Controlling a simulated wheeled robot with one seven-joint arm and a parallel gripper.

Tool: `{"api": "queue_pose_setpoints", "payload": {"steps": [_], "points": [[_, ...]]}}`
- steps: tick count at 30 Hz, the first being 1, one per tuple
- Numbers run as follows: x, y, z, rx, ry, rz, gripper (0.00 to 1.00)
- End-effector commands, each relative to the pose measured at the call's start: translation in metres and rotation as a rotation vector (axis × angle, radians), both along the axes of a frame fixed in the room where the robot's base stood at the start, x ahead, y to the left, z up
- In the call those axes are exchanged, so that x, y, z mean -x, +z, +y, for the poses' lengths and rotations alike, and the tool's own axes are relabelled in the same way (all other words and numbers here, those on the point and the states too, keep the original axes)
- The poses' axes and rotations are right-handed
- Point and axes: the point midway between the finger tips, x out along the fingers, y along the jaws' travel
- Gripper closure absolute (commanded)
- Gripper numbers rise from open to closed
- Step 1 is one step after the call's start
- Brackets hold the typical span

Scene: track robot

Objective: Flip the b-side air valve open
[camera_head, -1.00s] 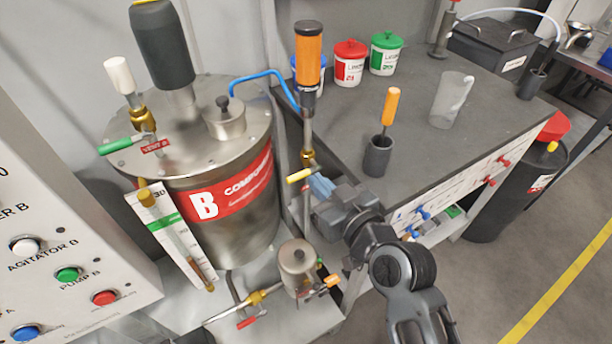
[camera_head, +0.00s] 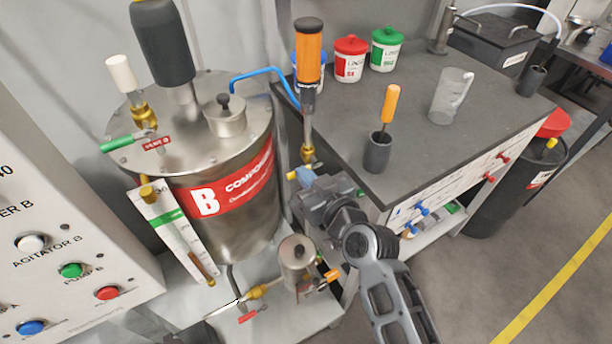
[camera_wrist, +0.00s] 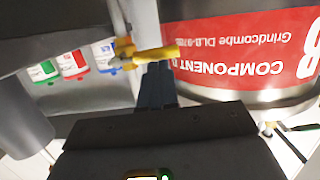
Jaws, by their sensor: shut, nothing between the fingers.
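The air valve is a brass fitting (camera_head: 308,155) on a vertical pipe below an orange-and-black cylinder (camera_head: 309,60), beside the tank marked B. Its yellow lever (camera_head: 291,175) sticks out sideways to the left and is partly hidden by my gripper (camera_head: 304,177). In the wrist view the yellow lever (camera_wrist: 157,54) lies across the picture just ahead of the blue-grey fingertips (camera_wrist: 157,70). The fingers are shut with nothing between them. The tips are at the lever; I cannot tell whether they touch it.
The steel tank (camera_head: 240,185) with the red COMPONENT B band stands close left. A small metal pot (camera_head: 297,258) with brass fittings is below. A dark workbench (camera_head: 430,140) lies right, with a cup holding an orange-handled tool (camera_head: 378,152). A button panel (camera_head: 70,240) is far left.

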Motion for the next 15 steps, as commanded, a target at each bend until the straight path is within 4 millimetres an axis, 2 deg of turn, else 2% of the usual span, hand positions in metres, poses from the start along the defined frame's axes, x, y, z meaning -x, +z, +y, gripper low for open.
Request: {"api": "queue_pose_setpoints", "payload": {"steps": [15], "points": [[0.0005, -0.0064, 0.0003, 0.078, 0.0, -0.052, 1.0]]}}
